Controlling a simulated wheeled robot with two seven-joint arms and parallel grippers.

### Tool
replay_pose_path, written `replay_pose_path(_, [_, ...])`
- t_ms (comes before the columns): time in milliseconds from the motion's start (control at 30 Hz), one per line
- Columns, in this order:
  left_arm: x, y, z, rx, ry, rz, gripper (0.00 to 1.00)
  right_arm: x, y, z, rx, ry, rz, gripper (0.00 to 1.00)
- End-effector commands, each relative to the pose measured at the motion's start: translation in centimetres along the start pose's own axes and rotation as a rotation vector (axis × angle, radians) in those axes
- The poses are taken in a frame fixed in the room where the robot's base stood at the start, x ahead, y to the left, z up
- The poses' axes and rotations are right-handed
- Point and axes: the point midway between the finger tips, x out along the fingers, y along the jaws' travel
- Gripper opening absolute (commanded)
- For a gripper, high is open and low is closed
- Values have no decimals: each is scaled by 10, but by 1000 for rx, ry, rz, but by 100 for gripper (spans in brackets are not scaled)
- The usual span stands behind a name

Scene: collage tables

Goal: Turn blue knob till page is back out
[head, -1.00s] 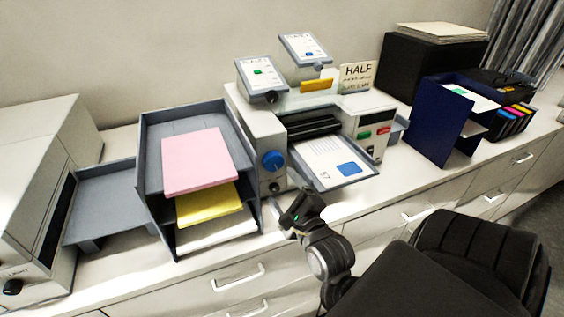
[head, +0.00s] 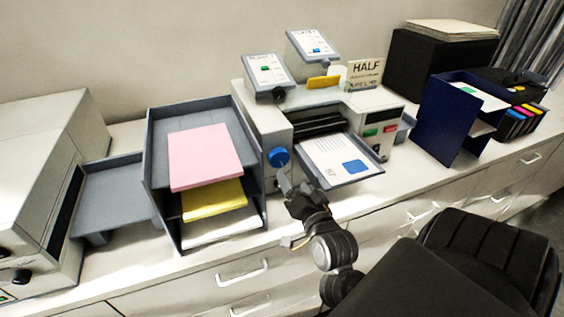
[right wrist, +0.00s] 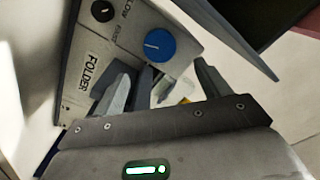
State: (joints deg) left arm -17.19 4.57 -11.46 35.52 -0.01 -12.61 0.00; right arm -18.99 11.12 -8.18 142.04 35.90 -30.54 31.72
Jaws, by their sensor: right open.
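The blue knob (head: 279,157) is on the front left of the white folding machine (head: 268,118). A white page (head: 338,160) with a blue square lies on the machine's front tray (head: 362,176). My right gripper (head: 286,180) is just below and in front of the knob. Its fingers (right wrist: 165,82) are apart and empty, and the knob lies beyond their tips. I cannot tell whether a fingertip touches it. My left gripper is not in view.
A grey tray stack (head: 152,170) with pink, yellow and white paper stands close left of the folder. A dark blue rack (head: 440,118) stands to the right. The counter front with drawer handles (head: 243,272) lies below my right arm.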

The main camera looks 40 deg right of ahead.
Motion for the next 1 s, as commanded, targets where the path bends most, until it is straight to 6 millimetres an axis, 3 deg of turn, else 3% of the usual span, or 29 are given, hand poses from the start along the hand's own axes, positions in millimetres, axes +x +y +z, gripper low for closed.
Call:
replay_pose_path(300, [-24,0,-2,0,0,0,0,59,-3,-4,-3,3,-1,76])
replay_pose_path(500, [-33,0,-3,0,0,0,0,86,-2,-2,0,1,0,76])
replay_pose_path(933, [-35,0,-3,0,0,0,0,97,0,-1,3,1,0,76])
replay_pose_path(1000, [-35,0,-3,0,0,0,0,97,0,-1,3,1,0,69])
